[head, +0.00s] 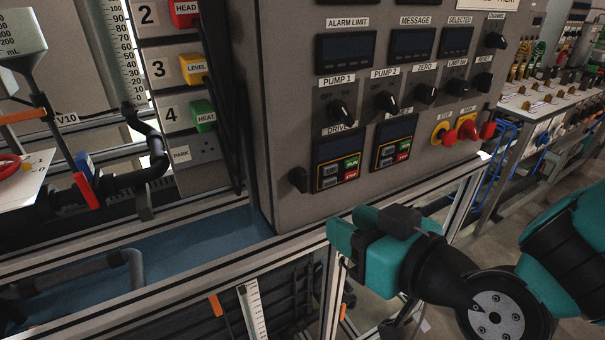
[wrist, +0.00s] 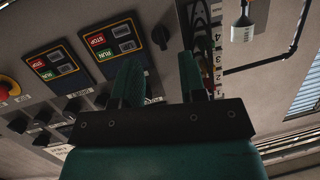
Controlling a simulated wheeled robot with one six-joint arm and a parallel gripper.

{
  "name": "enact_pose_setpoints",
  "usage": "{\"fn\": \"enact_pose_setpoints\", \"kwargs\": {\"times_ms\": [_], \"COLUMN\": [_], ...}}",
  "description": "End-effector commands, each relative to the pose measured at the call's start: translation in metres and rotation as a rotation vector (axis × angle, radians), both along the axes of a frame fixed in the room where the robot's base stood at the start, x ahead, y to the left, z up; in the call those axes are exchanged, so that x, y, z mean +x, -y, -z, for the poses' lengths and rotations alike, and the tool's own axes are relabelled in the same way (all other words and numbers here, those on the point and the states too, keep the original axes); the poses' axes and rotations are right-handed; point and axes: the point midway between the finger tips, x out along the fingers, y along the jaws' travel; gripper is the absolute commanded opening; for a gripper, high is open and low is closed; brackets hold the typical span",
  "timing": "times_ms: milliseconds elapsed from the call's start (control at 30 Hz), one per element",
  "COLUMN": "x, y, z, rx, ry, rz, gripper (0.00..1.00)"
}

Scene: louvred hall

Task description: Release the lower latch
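A black, knob-like latch (head: 298,179) is on the lower left of the grey cabinet's front, left of the drive panels. It also shows in the wrist view as a dark knob (wrist: 161,37), just beyond my fingertips. My teal gripper (head: 350,243) is below and to the right of the latch in the head view, in front of the cabinet's lower edge. In the wrist view my gripper (wrist: 160,66) has its two fingers apart with nothing between them. The gripper appears clear of the latch. The latch's exact position is hard to tell.
The grey cabinet (head: 285,90) carries black knobs and two drive panels (head: 340,160). A red-and-yellow stop button (head: 441,133) is at its right. A metal frame rail (head: 300,243) runs below. Pipes and a blue tray (head: 190,240) are at left.

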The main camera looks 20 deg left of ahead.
Motion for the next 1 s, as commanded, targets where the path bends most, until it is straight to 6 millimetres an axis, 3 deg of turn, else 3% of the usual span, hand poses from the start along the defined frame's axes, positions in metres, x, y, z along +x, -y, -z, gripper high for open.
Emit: {"fn": "enact_pose_setpoints", "kwargs": {"times_ms": [200, 433, 1000], "x": [-0.004, -0.001, 0.045], "y": [-0.009, -0.012, -0.066], "z": [0.002, 0.001, -0.007], "rx": [0.097, 0.126, 0.125], "ry": [0.17, 0.223, 0.221], "rz": [0.092, 0.129, 0.126], "gripper": [0.38, 0.38, 0.38]}}
